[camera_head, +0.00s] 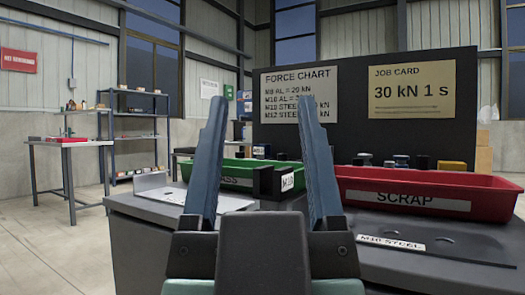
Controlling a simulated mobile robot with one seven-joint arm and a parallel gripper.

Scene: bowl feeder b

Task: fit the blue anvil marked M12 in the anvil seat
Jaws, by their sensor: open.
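My gripper (259,103) is open and empty, its two blue-grey fingers upright and wide apart in the foreground. No blue anvil marked M12 can be made out. A dark block (265,181) with a small white label (287,182) shows between my fingers, by the green tray; its lettering is too small to read surely. Several small round parts, some bluish, stand in a row (364,159) behind the red tray, half hidden by it. I cannot identify the anvil seat; my fingers and gripper body hide part of the bench.
A green tray (226,172) and a red SCRAP tray (480,187) stand on the grey bench (150,212). A label reading M10 STEEL (391,242) lies front right. A dark board (355,80) carrying the force chart and job card rises behind. Open floor lies left.

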